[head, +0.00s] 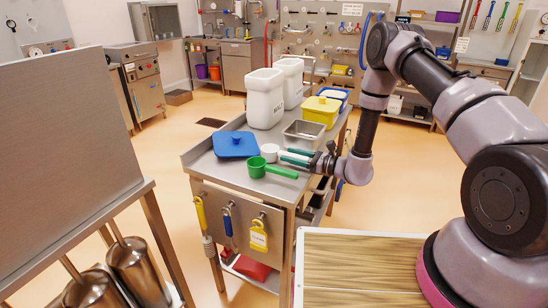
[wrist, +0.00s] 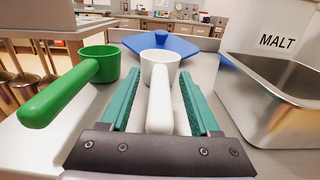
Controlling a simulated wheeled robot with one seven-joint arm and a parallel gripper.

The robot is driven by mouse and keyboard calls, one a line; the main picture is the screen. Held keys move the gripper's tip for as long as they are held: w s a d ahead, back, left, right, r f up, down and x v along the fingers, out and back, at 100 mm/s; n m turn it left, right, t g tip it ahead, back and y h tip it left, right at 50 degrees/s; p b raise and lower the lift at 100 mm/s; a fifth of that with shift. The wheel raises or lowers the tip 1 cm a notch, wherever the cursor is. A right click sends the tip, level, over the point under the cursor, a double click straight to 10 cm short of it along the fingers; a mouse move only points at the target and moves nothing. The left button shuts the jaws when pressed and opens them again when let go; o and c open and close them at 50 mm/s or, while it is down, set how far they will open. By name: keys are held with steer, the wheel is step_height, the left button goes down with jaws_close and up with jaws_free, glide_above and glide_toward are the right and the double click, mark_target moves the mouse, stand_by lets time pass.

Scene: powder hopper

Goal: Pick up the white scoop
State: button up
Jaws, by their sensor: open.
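The white scoop (head: 270,151) rests on the metal table in the head view. In the wrist view the white scoop (wrist: 160,69) has its cup ahead and its handle pointing back toward me. My gripper (head: 287,157) reaches it from the right, low over the table. In the wrist view my gripper (wrist: 157,95) is open, with its green fingers on either side of the white handle. Gaps show between the handle and both fingers. The green scoop (head: 268,169) lies just in front of it, and left of my fingers in the wrist view (wrist: 75,84).
A blue lid (head: 235,145) lies beyond the white scoop. A steel pan (head: 304,134) stands close to my gripper, at the right in the wrist view (wrist: 272,100). White bins (head: 265,98) and a yellow-lidded tub (head: 321,110) stand behind. The table front (head: 235,208) has hanging tools.

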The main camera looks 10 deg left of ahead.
mark_target(290, 154)
steer(key=shift+w+a, duration=0.2)
steer(key=shift+a, duration=0.1)
jaws_close()
steer(key=shift+r, duration=0.1)
step_height(290, 154, up, 10)
steer(key=shift+f, duration=0.1)
stand_by(0.4)
